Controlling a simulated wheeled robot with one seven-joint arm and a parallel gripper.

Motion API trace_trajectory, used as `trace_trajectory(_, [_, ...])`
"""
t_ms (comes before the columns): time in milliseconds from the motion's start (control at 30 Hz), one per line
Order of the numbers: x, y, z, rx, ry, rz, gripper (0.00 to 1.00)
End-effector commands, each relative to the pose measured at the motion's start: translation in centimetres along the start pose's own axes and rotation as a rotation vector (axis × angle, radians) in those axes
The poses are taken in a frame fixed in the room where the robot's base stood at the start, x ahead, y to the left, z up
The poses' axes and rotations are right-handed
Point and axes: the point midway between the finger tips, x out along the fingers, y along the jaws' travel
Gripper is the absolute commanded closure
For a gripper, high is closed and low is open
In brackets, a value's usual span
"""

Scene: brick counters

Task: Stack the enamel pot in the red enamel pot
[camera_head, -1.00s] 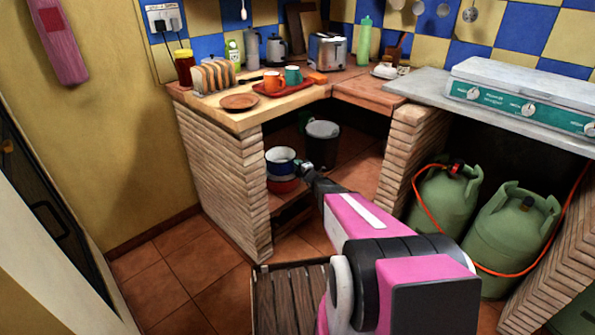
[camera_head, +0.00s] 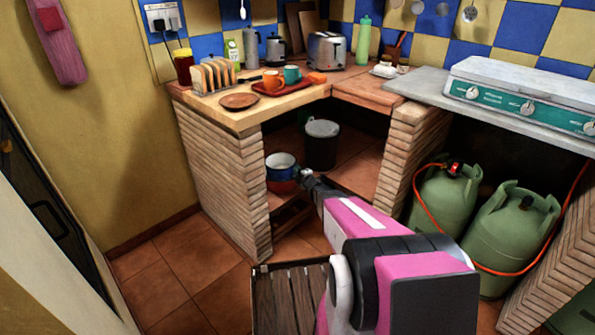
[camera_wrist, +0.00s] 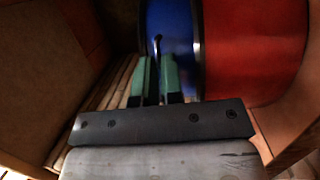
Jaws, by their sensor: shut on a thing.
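The enamel pot (camera_head: 280,162), blue with a pale rim, sits low in the mouth of the red enamel pot (camera_head: 284,186) on the shelf under the counter. Its lower part is hidden. In the wrist view the blue pot (camera_wrist: 180,22) fills the top middle, and the red pot (camera_wrist: 250,50) is close beside it on the right. My gripper (camera_head: 304,173) reaches in from the right at the blue pot's side. Its green fingers (camera_wrist: 157,72) are close together and shut on the blue pot; the exact contact is hard to see.
A dark bin (camera_head: 321,145) stands behind the pots. A brick pillar (camera_head: 228,185) is at their left, another brick pillar (camera_head: 405,150) right of my arm. The counter (camera_head: 215,112) is overhead. Green gas bottles (camera_head: 505,235) stand at the right.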

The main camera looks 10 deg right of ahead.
Motion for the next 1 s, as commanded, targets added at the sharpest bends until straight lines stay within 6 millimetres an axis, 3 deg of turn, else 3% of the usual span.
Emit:
trace_trajectory(67, [0.0,0.1,0.0,0.001,0.0,0.002,1.0])
trace_trajectory(100, [0.0,0.0,0.0,0.0,0.0,0.0,0.83])
trace_trajectory(167, [0.0,0.0,0.0,0.0,0.0,0.0,0.67])
trace_trajectory(467, [0.0,0.1,0.0,0.0,0.0,0.0,0.67])
trace_trajectory(700, [-0.2,1.4,-0.1,-0.001,0.0,-0.001,0.67])
trace_trajectory(1000, [-5.8,1.4,-0.1,0.001,-0.002,-0.001,0.67])
